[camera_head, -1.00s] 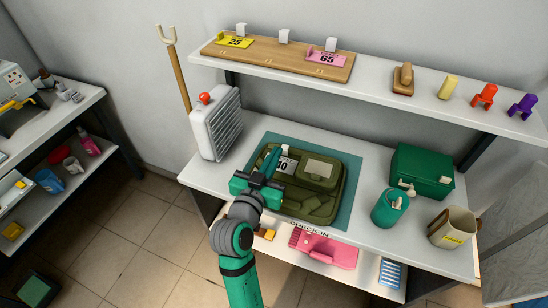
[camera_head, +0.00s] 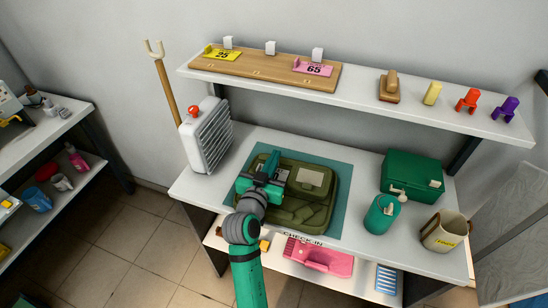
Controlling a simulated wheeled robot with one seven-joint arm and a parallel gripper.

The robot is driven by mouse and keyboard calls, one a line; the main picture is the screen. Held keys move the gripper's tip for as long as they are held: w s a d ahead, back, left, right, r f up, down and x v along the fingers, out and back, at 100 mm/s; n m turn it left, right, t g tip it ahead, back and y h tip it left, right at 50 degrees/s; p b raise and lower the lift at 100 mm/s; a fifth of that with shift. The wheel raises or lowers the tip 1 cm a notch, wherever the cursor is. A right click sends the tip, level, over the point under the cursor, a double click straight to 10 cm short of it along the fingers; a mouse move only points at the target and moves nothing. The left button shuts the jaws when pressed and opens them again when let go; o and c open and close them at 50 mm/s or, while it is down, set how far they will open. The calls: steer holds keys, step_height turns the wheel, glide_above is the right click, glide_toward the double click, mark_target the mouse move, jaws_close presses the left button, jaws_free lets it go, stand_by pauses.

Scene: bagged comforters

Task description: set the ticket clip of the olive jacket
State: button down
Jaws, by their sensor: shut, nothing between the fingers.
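The olive jacket (camera_head: 315,208) lies folded on a teal mat (camera_head: 340,165) on the table. A pale rectangular patch (camera_head: 310,178) shows on its upper right. A white ticket (camera_head: 281,174) with dark print lies at the jacket's upper left, largely covered by my gripper. My gripper (camera_head: 271,164) is over the jacket's upper left, beside the ticket. It is shut and empty. I cannot tell whether it touches the ticket or the jacket. The ticket's clip is not clearly visible.
A grey heater-like box (camera_head: 206,135) stands left of the mat. A shelf (camera_head: 360,95) above holds a wooden board (camera_head: 262,70) with yellow and pink tickets.

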steer(key=shift+w, duration=0.1)
steer(key=shift+w+d+f, duration=0.1)
steer(key=shift+w+f, duration=0.1)
steer(key=shift+f, duration=0.1)
steer(key=shift+w, duration=0.2)
step_height(320, 180, up, 4)
steer(key=shift+r, duration=0.25)
steer(key=r+v, duration=0.1)
steer(key=v, duration=0.9)
